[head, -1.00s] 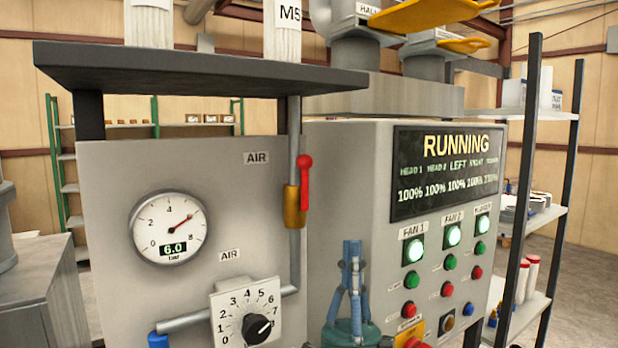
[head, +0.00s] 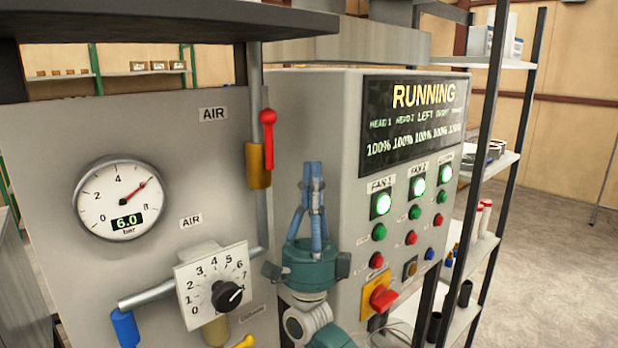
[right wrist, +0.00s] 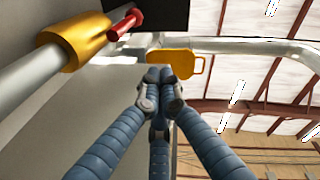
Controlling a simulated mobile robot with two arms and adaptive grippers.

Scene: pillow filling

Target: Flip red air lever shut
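The red air lever (head: 268,130) points up along the vertical grey pipe, on a brass valve body (head: 259,165). In the right wrist view the red lever (right wrist: 124,24) and the brass valve (right wrist: 73,38) show at upper left. My right gripper (head: 313,168) points up, to the right of and a little below the lever, apart from it. Its blue fingers (right wrist: 160,75) are together at the tips with nothing seen between them. My left gripper is not in view.
The gauge (head: 119,200) reads 6.0 bar. A numbered dial (head: 214,285) sits below the valve. The control cabinet with a RUNNING screen (head: 415,122) stands right behind my gripper. A dark shelf (head: 150,18) overhangs the lever.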

